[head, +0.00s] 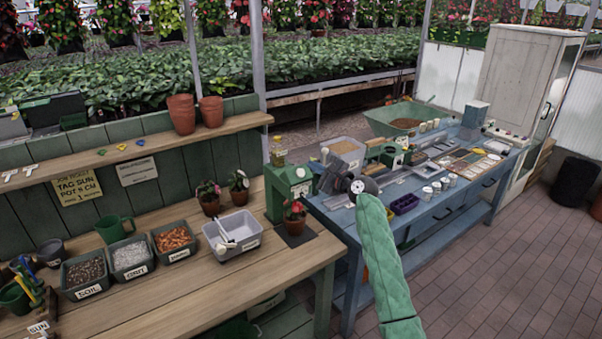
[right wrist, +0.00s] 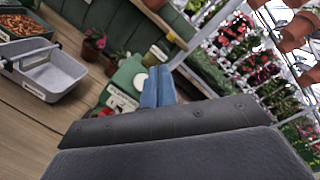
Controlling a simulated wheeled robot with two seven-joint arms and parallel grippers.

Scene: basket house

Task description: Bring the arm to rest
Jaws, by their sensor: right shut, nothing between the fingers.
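My right arm (head: 382,260), in a green quilted sleeve, reaches up from the lower right of the head view. My right gripper (head: 328,172) is raised in front of the green machine (head: 280,194) and the blue bench. In the right wrist view the blue fingers of the right gripper (right wrist: 158,84) are together, with nothing between them. The dark gripper body hides the lower part of that view. My left arm and gripper are not in view.
A wooden bench (head: 215,288) holds soil, grit and bark bins, a grey tray (head: 232,234) and potted plants. A blue bench (head: 405,222) with cups and trays stands to the right. Brick floor (head: 510,270) is open at the lower right.

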